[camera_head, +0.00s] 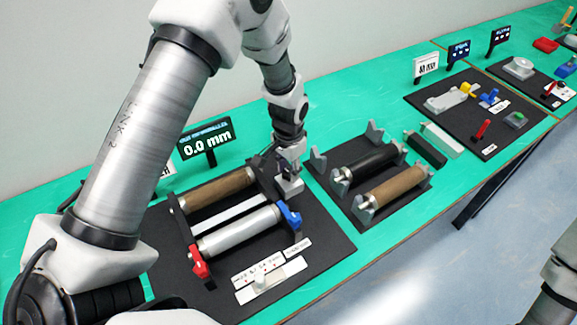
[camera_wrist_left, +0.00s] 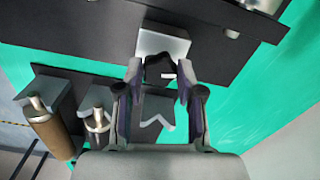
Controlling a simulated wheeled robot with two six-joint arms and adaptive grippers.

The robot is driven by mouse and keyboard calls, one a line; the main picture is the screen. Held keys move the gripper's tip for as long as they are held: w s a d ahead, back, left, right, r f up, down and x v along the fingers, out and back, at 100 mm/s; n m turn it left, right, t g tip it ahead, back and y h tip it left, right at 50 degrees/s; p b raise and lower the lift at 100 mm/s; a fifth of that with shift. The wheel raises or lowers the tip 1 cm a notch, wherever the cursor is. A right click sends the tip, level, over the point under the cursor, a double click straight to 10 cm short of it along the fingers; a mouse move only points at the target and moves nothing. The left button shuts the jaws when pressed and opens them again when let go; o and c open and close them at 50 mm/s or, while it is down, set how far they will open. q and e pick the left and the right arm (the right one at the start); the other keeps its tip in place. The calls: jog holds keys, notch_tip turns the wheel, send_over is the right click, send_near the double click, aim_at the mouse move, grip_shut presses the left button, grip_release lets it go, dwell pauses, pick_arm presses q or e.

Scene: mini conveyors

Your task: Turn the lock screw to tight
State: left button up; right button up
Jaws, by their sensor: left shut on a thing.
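The lock screw seems to be the black knob (camera_wrist_left: 160,69) with a small white mark, seen between my fingertips in the left wrist view. My left gripper (camera_wrist_left: 161,73) is shut on it, one finger on each side. In the head view my left gripper (camera_head: 289,168) points down at the far right corner of the mini conveyor, over a grey block (camera_head: 290,187). That block also shows just beyond the fingertips in the left wrist view (camera_wrist_left: 163,42). The knob is hidden behind the gripper in the head view. My right gripper is not in view.
The conveyor has a brown roller (camera_head: 216,189) and a silver roller (camera_head: 236,232), with red (camera_head: 199,262) and blue (camera_head: 289,213) end parts. A display (camera_head: 206,140) reads 0.0 mm. A stand with spare rollers (camera_head: 398,187) lies to the right.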

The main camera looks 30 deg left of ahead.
aim_at(289, 172)
pick_arm(q)
jog(key=shift+s+f+m, duration=0.15)
jog(key=shift+m, duration=0.95)
jog(key=o, duration=1.2)
jog(key=shift+c, duration=0.2)
notch_tip(289, 172, up, 12)
jog(key=shift+w, duration=0.2)
